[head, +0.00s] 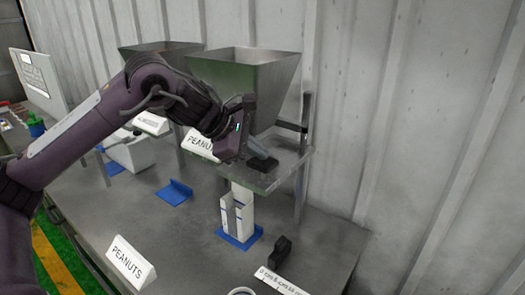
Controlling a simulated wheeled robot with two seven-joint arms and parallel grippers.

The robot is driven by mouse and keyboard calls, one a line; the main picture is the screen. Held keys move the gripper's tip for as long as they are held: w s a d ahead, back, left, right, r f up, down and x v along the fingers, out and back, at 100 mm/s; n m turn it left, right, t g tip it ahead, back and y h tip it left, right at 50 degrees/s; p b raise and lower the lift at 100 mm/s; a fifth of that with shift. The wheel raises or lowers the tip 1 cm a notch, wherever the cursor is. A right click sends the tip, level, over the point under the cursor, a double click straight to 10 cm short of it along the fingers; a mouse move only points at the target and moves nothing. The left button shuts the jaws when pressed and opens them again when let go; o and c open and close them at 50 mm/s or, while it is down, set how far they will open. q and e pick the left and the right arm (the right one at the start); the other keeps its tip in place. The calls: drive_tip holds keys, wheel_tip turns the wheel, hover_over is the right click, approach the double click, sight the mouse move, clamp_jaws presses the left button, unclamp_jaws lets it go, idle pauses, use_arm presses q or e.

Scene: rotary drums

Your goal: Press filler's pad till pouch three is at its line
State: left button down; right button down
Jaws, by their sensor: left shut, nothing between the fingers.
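The filler is a metal hopper (245,75) on a stand, with a "PEANUTS" sign partly behind my arm. A white pouch (228,216) with blue markings stands upright below its outlet, on a blue holder (239,241). The fill level and line inside it cannot be made out. My left gripper (263,162) is shut and empty, pointing down at the filler's shelf (288,163), in front of the hopper. A dark block shows at its fingertips; I cannot tell whether it is the pad or whether they touch. My right gripper is not in view.
A second hopper (160,47) stands behind my left arm. An empty blue holder (174,192) is left of the pouch. A "PEANUTS" sign (130,262), a small black object (279,251) and a printed strip (281,282) lie toward the front. A corrugated wall is close behind.

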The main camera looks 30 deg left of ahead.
sight(257, 162)
use_arm(q)
drive_tip(key=shift+r+p, duration=1.15)
drive_tip(key=shift+r, duration=0.35)
wheel_tip(257, 162, up, 5)
drive_tip(key=p, duration=0.4)
drive_tip(key=shift+w, duration=0.1)
